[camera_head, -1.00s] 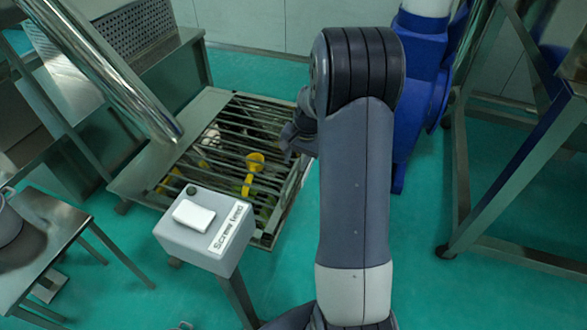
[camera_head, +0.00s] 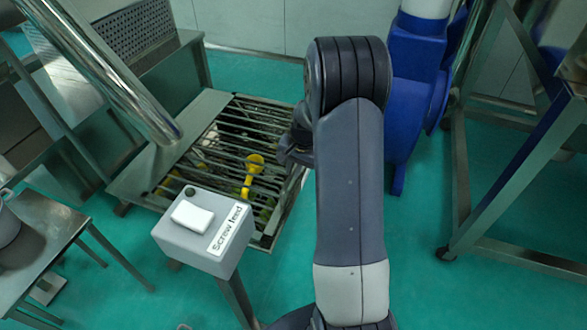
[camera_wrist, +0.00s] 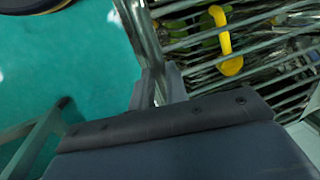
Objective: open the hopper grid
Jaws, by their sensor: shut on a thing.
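The hopper grid (camera_head: 226,138) is a set of parallel metal bars over the square hopper on the floor, left of my arm. My gripper (camera_head: 290,151) is at the grid's right edge. In the wrist view, my gripper (camera_wrist: 160,88) is shut on the grid's metal edge bar (camera_wrist: 143,35); the fingertips are partly hidden by the wrist housing. The grid looks nearly flat; I cannot tell whether it is slightly raised. Yellow and green items show among the bars, including a yellow piece (camera_head: 253,171), also in the wrist view (camera_wrist: 222,42).
A grey "Screw feed" control box (camera_head: 205,228) stands in front of the hopper. A thick metal tube (camera_head: 110,75) slants above its left side. A blue machine (camera_head: 410,110) stands behind my arm. A metal frame (camera_head: 510,190) is at right. Green floor is clear between them.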

